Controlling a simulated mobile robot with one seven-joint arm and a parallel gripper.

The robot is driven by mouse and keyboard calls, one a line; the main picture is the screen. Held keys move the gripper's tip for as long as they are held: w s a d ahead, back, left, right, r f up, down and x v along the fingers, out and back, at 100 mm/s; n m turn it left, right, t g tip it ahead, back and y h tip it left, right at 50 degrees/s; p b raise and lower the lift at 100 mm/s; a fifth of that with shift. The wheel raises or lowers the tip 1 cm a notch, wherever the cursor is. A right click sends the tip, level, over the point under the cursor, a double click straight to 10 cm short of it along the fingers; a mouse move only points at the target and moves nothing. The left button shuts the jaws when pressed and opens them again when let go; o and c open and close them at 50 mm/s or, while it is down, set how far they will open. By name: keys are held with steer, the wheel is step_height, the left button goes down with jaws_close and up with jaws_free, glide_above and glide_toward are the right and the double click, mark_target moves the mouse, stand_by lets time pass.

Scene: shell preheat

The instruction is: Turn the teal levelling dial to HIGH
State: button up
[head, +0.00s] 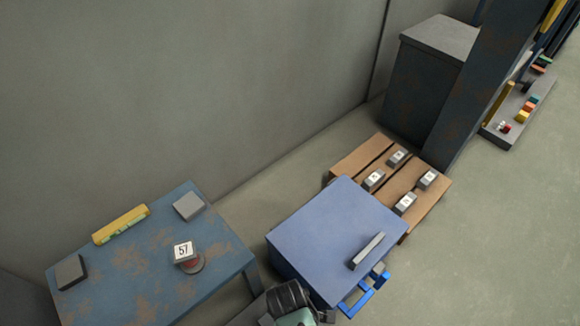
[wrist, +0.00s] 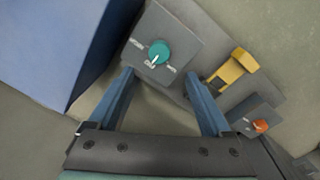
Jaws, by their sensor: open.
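The teal levelling dial (wrist: 159,52) sits on a grey square plate (wrist: 178,32) in the wrist view. Its white pointer is directed down and slightly left, toward the middle of three small white labels. The labels are too small and tilted to read surely. My gripper (wrist: 160,77) is open, with its two blue fingers apart below the dial, one toward each side. Nothing is between the fingers, and they do not appear to grip the dial. I cannot surely pick out this dial in the head view.
In the wrist view, a yellow handle (wrist: 232,70) and an orange knob (wrist: 261,126) lie right of the dial. A blue surface (wrist: 60,40) is at upper left. The head view shows a blue cabinet (head: 335,235), a pallet (head: 350,162) with several blocks, and a worn blue table (head: 120,270).

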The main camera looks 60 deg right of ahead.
steer(key=f+b, duration=0.2)
steer(key=f, duration=0.1)
steer(key=f+b, duration=0.2)
steer(key=f, duration=0.2)
steer(key=f+b, duration=0.2)
steer(key=f, duration=0.1)
steer(key=shift+w+d+f, duration=0.15)
steer(key=shift+d+f, duration=0.1)
steer(key=shift+d, duration=0.1)
jaws_close()
